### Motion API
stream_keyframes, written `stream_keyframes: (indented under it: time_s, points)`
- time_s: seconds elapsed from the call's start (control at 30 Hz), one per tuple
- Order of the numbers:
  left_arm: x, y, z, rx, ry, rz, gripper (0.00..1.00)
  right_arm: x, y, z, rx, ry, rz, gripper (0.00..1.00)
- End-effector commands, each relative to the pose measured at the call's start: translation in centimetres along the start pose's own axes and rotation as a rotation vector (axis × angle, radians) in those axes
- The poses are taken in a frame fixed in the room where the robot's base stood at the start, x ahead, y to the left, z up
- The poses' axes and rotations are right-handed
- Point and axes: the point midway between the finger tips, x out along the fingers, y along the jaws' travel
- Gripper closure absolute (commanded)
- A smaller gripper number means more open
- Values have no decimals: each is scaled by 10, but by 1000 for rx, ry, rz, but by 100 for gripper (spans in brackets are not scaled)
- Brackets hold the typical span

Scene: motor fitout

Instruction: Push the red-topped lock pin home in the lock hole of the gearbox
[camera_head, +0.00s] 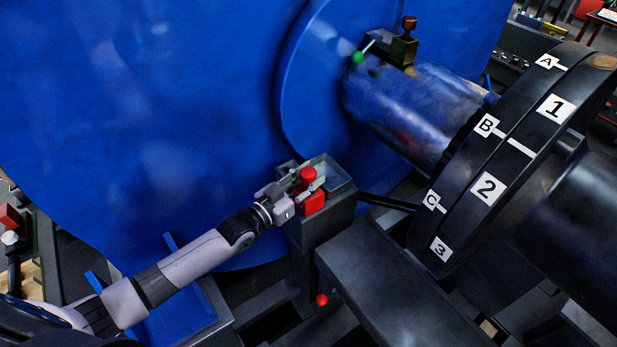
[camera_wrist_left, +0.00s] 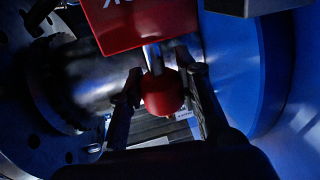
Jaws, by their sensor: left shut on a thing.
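The lock pin's round red top (camera_head: 307,174) is between the fingers of my left gripper (camera_head: 303,183), over a dark grey block (camera_head: 326,222) beside the big blue housing. In the left wrist view the red top (camera_wrist_left: 160,94) lies between the two dark fingers of my left gripper (camera_wrist_left: 163,98), which is shut on it. A bright metal shank (camera_wrist_left: 153,58) shows between the red top and a red plate (camera_wrist_left: 122,22) with partly cut-off white lettering. The lock hole is hidden, so I cannot tell how deep the pin sits. My right gripper is not in view.
A black ring (camera_head: 508,150) with white letter and number labels stands to the right. A shaft (camera_head: 415,108) joins it to the blue housing (camera_head: 190,110). A green-knobbed lever (camera_head: 358,58) is above. A small red ball (camera_head: 322,300) shows below the block.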

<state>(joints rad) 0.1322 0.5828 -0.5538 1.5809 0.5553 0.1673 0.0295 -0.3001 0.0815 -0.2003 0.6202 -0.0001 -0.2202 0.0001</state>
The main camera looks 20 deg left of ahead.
Motion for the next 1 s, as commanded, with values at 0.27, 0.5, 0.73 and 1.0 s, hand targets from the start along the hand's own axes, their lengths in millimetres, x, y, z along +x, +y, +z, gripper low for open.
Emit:
stream_keyframes:
  time_s: [0.27, 0.5, 0.73, 1.0]
  points:
    - [0, 0, 7, 0, 2, 0, 100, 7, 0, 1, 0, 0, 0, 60]
    - [0, 0, 13, 0, 2, 0, 100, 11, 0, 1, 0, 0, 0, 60]
    - [0, 0, 13, 0, 2, 0, 57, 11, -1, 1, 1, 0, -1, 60]
    - [0, 0, 13, 0, 0, 0, 46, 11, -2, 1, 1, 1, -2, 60]
